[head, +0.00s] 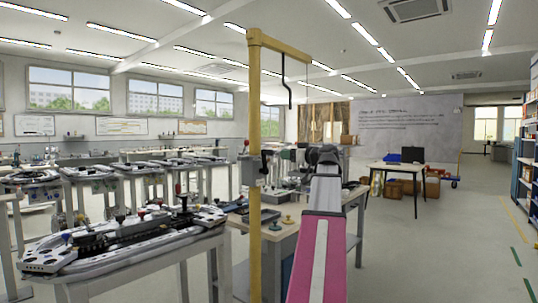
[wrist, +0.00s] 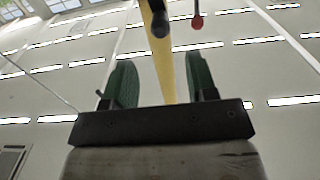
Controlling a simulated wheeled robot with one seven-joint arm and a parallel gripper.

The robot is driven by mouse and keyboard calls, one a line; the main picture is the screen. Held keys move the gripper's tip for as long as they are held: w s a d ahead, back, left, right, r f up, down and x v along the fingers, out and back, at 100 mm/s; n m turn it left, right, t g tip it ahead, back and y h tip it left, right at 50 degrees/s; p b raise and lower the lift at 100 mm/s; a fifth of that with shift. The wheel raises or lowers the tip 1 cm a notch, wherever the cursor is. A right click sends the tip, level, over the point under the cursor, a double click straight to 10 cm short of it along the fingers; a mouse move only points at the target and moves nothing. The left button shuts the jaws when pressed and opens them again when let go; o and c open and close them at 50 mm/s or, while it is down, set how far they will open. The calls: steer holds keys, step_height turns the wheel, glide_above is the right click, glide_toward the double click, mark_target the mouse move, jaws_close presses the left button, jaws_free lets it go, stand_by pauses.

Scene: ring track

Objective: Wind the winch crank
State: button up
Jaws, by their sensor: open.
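A tall yellow post (head: 255,220) with a top beam stands at the middle of the head view. A black hook-like piece (head: 285,82) hangs from the beam. A grey winch box (head: 251,168) sits partway up the post, with dark crank parts (head: 266,160) beside it. In the wrist view a dark rod with a red knob (wrist: 197,21) shows at the top, right of the post (wrist: 166,65). My gripper (wrist: 158,64) is open, its green-padded fingers apart and empty. The post shows between them; I cannot tell the depth. In the head view my arm hides part of the bench.
A bench with a grey ring track (head: 120,240) stands left of the post. A workbench (head: 350,215) is behind my arm, with small knobbed pieces on it. Farther off is a table (head: 400,168) with a monitor. The floor at right is clear up to the shelves (head: 525,150).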

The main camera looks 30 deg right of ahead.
mark_target(274, 153)
steer(key=shift+m, duration=0.7)
steer(key=x, duration=1)
steer(key=shift+w+a, duration=0.2)
steer(key=shift+w, duration=0.15)
jaws_close()
